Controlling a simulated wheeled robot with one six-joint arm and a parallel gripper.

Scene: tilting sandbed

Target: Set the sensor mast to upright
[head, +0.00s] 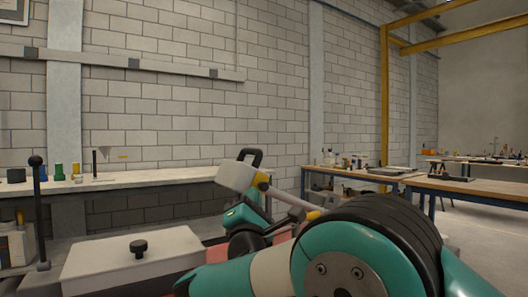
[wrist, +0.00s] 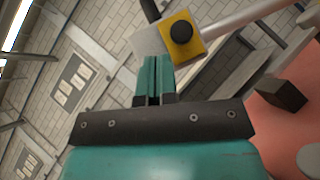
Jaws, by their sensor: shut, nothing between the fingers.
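The sensor mast (head: 290,200) is a pale pole leaning far over to the left, with a pale box head (head: 236,177), a yellow fitting and a black handle loop at its upper end. Its lower end is hidden behind my arm. In the wrist view the mast's pole (wrist: 240,18) slants in from the upper right to a yellow block (wrist: 183,38) with a black knob. My gripper (wrist: 152,64) has its teal fingers shut and empty, their tips just below the pale head and left of the yellow block. I cannot tell whether they touch it.
A black upright lever (head: 38,205) and a pale box (head: 130,262) with a black knob stand at left. A reddish surface (wrist: 275,122) with a dark block (wrist: 286,95) lies right of my gripper. A bench (head: 150,183) runs along the wall; more tables stand at right.

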